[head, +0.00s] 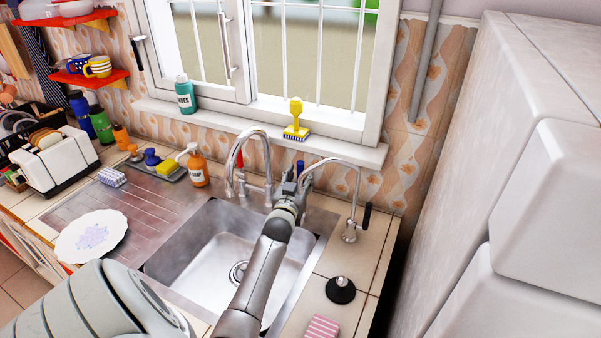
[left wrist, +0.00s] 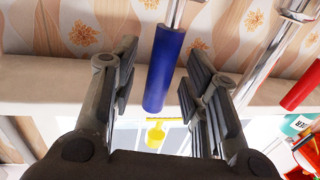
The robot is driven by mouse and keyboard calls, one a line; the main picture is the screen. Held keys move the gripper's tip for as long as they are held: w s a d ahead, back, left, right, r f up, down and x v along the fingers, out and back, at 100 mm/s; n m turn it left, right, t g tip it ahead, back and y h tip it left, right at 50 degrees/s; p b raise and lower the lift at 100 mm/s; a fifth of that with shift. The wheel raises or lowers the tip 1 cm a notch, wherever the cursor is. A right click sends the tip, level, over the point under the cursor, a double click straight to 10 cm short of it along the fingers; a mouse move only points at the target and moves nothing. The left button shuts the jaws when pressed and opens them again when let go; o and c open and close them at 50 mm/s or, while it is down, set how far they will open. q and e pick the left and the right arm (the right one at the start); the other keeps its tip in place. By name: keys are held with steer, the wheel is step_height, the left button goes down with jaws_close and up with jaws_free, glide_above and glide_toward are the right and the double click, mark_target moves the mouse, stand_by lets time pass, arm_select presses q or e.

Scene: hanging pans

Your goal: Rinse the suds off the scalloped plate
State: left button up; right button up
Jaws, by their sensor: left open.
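The scalloped plate (head: 70,245) is white and lies on the ribbed drainboard left of the sink, with a pale lilac-blue suds patch (head: 92,236) on its middle. The steel sink basin (head: 205,245) looks empty, with no water running. A tall curved tap (head: 232,165) stands behind it, with a red handle (head: 240,157) and a blue handle (head: 300,167). My left gripper (head: 289,183) is at the blue handle, open. In the left wrist view the blue handle (left wrist: 165,68) stands between the spread fingers, with gaps on both sides. My right gripper is not in view.
A thin second tap (head: 350,232) with a black lever stands right of my gripper. A yellow brush (head: 296,120) stands on the sill. A black stopper (head: 340,290) sits on the right counter.

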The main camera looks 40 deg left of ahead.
arm_select(q)
steer(key=shift+x, duration=0.8)
steer(key=shift+c, duration=0.4)
jaws_close()
